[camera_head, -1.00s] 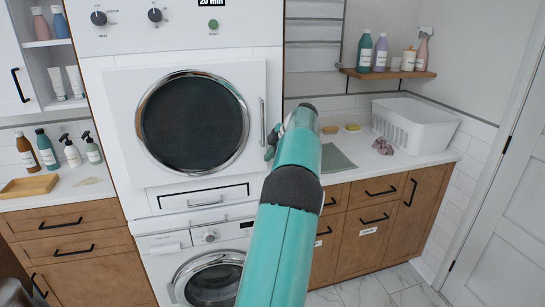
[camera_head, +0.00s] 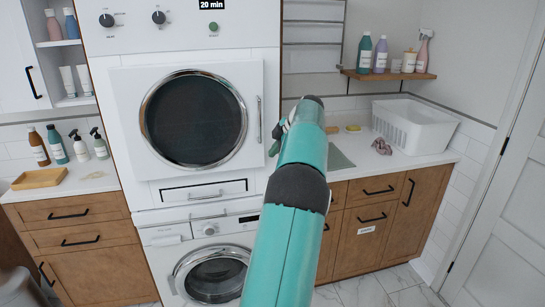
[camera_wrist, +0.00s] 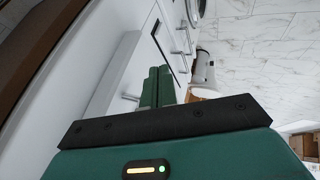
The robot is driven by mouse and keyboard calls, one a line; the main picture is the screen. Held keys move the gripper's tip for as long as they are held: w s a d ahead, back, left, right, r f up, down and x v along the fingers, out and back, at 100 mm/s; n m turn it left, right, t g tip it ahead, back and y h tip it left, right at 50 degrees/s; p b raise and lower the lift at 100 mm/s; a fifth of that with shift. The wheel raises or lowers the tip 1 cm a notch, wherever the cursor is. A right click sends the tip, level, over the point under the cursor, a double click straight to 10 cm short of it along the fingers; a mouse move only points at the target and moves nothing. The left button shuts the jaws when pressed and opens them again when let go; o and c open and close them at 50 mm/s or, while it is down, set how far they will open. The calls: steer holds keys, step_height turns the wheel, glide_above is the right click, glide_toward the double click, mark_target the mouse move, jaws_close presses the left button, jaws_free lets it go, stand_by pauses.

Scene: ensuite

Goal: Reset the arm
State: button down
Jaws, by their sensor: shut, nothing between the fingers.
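My teal arm reaches up and forward in the head view, in front of the stacked laundry machines. Its far end hides most of my gripper there. In the wrist view my gripper (camera_wrist: 158,88) shows as two green fingers lying together, shut and empty. The upper machine's round dark door (camera_head: 193,117) stands to the left of my arm in the head view, and its vertical handle (camera_head: 259,118) is close to the arm's end. I cannot tell the exact gap between gripper and handle.
The lower machine's round door (camera_head: 215,275) is beneath. A white basket (camera_head: 414,125), a green cloth (camera_head: 340,158) and a crumpled cloth (camera_head: 381,147) lie on the right counter. A shelf (camera_head: 388,75) with bottles hangs above. Several bottles and a wooden tray (camera_head: 39,178) stand on the left counter.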

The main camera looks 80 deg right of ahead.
steer(key=v, duration=0.6)
steer(key=shift+s, duration=0.2)
